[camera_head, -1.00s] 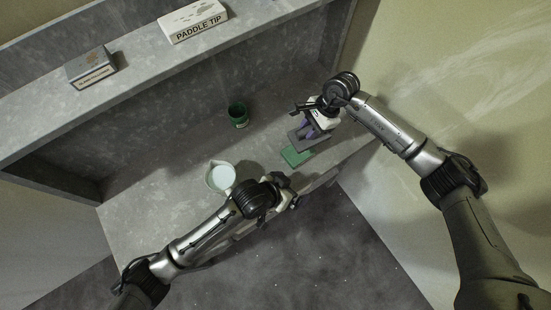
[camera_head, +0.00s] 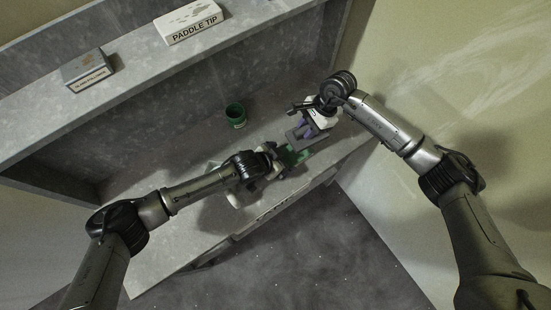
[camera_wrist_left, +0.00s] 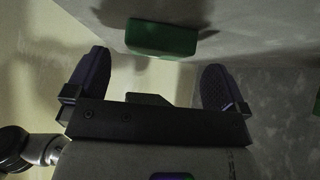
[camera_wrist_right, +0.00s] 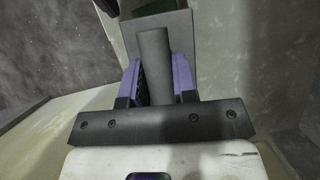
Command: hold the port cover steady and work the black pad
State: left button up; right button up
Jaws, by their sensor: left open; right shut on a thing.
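The port cover looks to be the green block (camera_head: 291,157) on the bench; it also shows ahead of the fingers in the left wrist view (camera_wrist_left: 162,38). My left gripper (camera_head: 279,161) is open, with its two dark fingers apart and the green block beyond their tips. My right gripper (camera_head: 308,128) is shut on the upright handle of the black pad (camera_head: 297,136), a dark grey block. The handle (camera_wrist_right: 153,62) stands between the purple fingers in the right wrist view. The pad is by the far side of the green block; I cannot tell whether they touch.
A green pot (camera_head: 236,115) stands at the back of the bench (camera_head: 165,185). A pale vessel (camera_head: 212,167) is mostly hidden behind my left arm. A grey box (camera_head: 86,70) and a white "PADDLE TIP" box (camera_head: 188,22) sit on the raised shelf. A wall rises at right.

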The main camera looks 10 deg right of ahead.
aim_at(288, 157)
pick_arm(q)
jog(key=shift+x, duration=1.85)
jog(key=c, duration=1.1)
